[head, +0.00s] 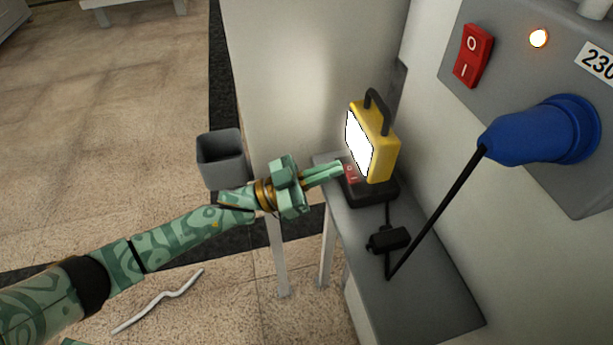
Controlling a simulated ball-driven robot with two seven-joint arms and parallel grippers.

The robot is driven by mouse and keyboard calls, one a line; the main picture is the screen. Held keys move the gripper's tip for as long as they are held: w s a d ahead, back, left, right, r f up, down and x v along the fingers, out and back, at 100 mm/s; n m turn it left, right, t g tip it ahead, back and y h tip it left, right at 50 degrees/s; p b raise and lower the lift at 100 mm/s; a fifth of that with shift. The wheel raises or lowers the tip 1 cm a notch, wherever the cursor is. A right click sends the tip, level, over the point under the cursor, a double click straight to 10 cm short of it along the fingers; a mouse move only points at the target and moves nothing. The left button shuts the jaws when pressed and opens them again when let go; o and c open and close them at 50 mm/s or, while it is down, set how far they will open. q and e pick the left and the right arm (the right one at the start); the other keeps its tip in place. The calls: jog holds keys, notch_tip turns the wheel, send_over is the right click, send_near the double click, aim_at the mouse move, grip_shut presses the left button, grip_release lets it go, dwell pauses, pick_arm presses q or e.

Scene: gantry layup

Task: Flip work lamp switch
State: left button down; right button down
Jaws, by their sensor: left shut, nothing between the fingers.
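The yellow work lamp (382,142) with a black handle stands upright on a narrow grey shelf at the right, its white face brightly lit. Its red rocker switch (351,173) is on the front of the dark base. My left gripper (339,169) is shut and empty, its fingertips at the switch or just beside it; I cannot tell whether they touch. The fingers hide part of the switch. My right gripper is not in view.
The grey shelf (420,285) carries a black cable block (388,238). A black cable runs up to a blue plug (545,132) in the grey wall panel. The panel has a red switch (473,56) and a glowing indicator (538,38). A grey bin (221,158) is left of the shelf.

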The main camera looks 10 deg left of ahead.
pick_arm(q)
jog(key=shift+x, duration=1)
jog(key=shift+w+f+n+t, duration=0.1)
jog(key=shift+f+n+t, duration=0.25)
jog(key=shift+n, duration=0.45)
jog(key=shift+a+f, duration=0.1)
